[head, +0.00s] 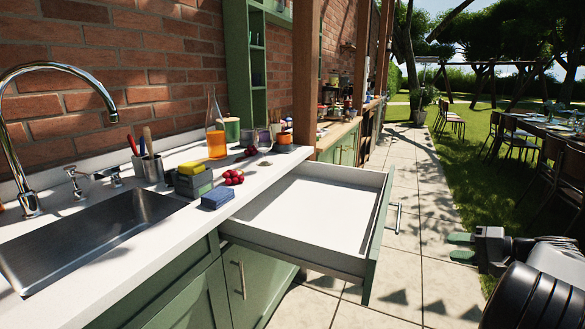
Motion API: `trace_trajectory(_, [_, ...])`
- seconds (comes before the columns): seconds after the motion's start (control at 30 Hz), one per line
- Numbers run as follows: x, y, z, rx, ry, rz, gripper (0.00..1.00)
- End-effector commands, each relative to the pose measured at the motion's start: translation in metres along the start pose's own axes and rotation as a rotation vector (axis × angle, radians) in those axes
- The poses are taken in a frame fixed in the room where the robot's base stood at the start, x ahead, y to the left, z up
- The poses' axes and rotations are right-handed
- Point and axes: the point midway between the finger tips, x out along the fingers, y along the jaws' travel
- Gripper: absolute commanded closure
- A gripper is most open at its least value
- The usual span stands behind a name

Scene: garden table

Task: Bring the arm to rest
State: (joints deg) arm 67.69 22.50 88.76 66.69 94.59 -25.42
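My gripper (461,247) is at the lower right, with its green fingertips pointing left. The two fingers are apart with nothing between them. It is over the paved floor, to the right of the pulled-out drawer (310,213) and apart from its metal handle (397,218). My dark arm reaches in from the lower right corner. The drawer is empty inside.
The white counter (110,235) holds a sink (90,240), a blue block (218,197), red berries (234,177), a bottle of orange liquid (216,140) and several pots. The drawer juts out into the walkway. A dining table (560,130) with chairs stands at the right.

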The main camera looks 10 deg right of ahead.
Motion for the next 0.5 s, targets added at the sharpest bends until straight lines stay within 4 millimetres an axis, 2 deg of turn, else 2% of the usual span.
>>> trace_trajectory(0.03, [0.009, -0.018, 0.008, -0.001, -0.026, 0.030, 0.64])
trace_trajectory(0.17, [0.038, -0.049, 0.034, -0.006, -0.093, 0.137, 0.64])
trace_trajectory(0.27, [0.062, -0.077, 0.063, -0.025, -0.153, 0.245, 0.64])
trace_trajectory(0.37, [0.086, -0.112, 0.107, -0.077, -0.225, 0.389, 0.64])
trace_trajectory(0.5, [0.104, -0.160, 0.184, -0.230, -0.312, 0.628, 0.64])
